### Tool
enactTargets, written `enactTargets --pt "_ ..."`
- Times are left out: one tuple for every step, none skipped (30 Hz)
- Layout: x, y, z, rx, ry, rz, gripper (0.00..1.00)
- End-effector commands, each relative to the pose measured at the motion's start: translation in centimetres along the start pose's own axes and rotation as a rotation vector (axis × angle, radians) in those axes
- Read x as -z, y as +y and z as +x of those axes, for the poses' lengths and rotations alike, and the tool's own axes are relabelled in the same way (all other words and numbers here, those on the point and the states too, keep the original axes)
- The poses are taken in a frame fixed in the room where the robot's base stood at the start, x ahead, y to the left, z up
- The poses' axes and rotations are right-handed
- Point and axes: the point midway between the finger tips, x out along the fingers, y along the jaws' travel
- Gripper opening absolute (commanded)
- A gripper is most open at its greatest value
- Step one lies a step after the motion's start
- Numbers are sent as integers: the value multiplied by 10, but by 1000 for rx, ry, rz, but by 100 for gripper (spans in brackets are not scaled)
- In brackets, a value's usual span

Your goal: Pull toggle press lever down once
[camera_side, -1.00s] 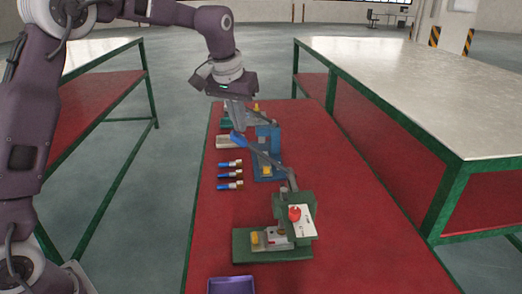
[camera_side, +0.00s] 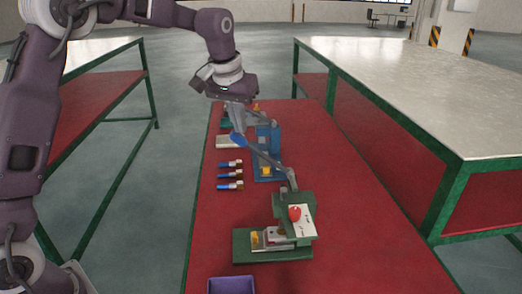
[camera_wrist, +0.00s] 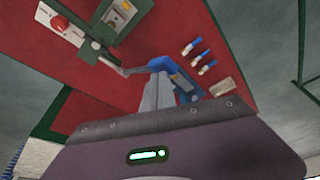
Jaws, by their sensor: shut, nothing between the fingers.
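The green toggle press (camera_side: 297,215) with a red knob stands near the front of the red table. Its grey lever (camera_side: 265,155) slants up and back to a blue handle (camera_side: 238,139). My gripper (camera_side: 238,128) is shut and empty, its fingertips at the blue handle from above. In the wrist view, the fingertips of my gripper (camera_wrist: 160,82) lie close to the blue handle (camera_wrist: 163,64) and partly cover it. I cannot tell whether they touch it. The red knob (camera_wrist: 60,24) also shows there.
A blue device (camera_side: 268,150) stands behind the lever. Several blue-ended cylinders (camera_side: 230,174) lie left of it, with a pale block (camera_side: 229,142) behind them. A purple tray (camera_side: 231,285) sits at the front. The table's right side (camera_side: 345,200) is clear.

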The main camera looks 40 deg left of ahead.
Motion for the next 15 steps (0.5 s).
enactTargets --pt "-1 0 2 0 -1 0 0" --pt "-1 0 3 0 -2 0 0" --pt "-2 0 4 0 -3 0 0" --pt "-2 0 5 0 -3 0 0" --pt "-2 0 6 0 -3 0 0" --pt "-2 0 7 0 -2 0 0" --pt "-3 0 8 0 -2 0 0" --pt "-3 0 8 0 -2 0 0" --pt "-3 0 9 0 -1 0 0" --pt "-3 0 9 0 -1 0 0" --pt "-3 0 9 0 -2 0 0" --pt "-4 -1 10 0 -2 0 0" --pt "-5 -2 12 1 -3 -1 0" --pt "-6 -4 13 1 -3 -1 0" --pt "-8 -5 15 0 -2 -1 0"
